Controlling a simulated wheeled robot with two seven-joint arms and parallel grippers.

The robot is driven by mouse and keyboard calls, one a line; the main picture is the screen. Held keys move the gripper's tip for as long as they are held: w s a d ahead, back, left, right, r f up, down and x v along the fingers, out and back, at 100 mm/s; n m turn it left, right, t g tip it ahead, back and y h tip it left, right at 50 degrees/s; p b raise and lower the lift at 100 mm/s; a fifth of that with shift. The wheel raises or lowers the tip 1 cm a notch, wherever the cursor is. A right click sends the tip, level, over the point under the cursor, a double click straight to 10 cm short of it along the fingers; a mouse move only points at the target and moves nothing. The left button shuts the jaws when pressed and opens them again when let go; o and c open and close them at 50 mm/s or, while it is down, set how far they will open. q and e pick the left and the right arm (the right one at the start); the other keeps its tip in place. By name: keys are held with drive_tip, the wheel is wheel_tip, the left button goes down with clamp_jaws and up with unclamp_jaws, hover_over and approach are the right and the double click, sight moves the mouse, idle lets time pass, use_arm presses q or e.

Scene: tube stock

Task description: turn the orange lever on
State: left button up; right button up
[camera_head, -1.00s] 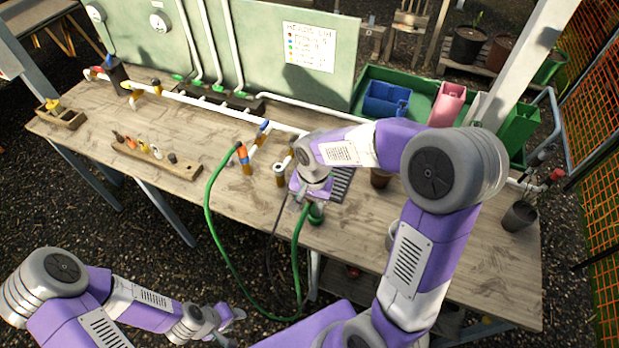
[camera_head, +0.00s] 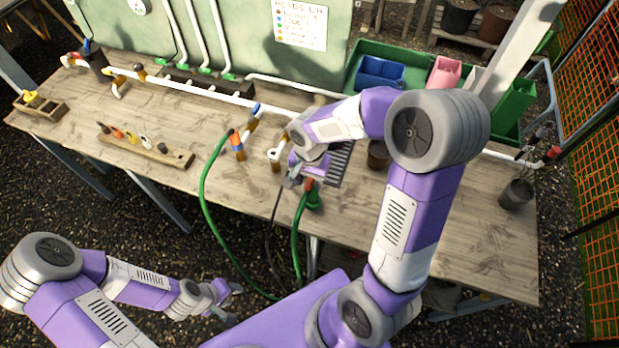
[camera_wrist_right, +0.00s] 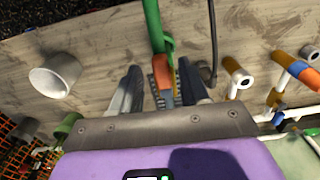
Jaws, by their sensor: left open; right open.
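An orange-red lever (camera_wrist_right: 163,94) on the green hose fitting (camera_wrist_right: 160,40) shows between the fingers of my right gripper (camera_wrist_right: 159,88) in the right wrist view. The fingers are open, one on each side; I cannot tell whether either touches it. In the head view the lever (camera_head: 309,185) stands above the green fitting (camera_head: 313,201) near the table's front edge, just right of my right gripper (camera_head: 292,180). Part of the fitting is hidden in the wrist view. My left gripper (camera_head: 231,302) is open and empty, low in front of the table.
A pipe stub with an orange band (camera_head: 237,148) and a white-capped stub (camera_head: 277,157) stand left of my right gripper. A green hose (camera_head: 204,200) hangs over the front edge. A brown pot (camera_head: 377,155) stands to the right.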

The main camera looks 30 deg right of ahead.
drive_tip(key=shift+w, duration=0.2)
drive_tip(key=c, duration=0.5)
clamp_jaws()
drive_tip(key=d+n, duration=0.1)
drive_tip(key=n, duration=0.5)
drive_tip(key=d+n, duration=0.2)
drive_tip(key=n, duration=0.4)
drive_tip(key=d+n+p, duration=0.1)
drive_tip(key=d+n, duration=0.1)
drive_tip(key=n, duration=0.4)
drive_tip(key=shift+s, duration=0.2)
drive_tip(key=shift+d, duration=0.1)
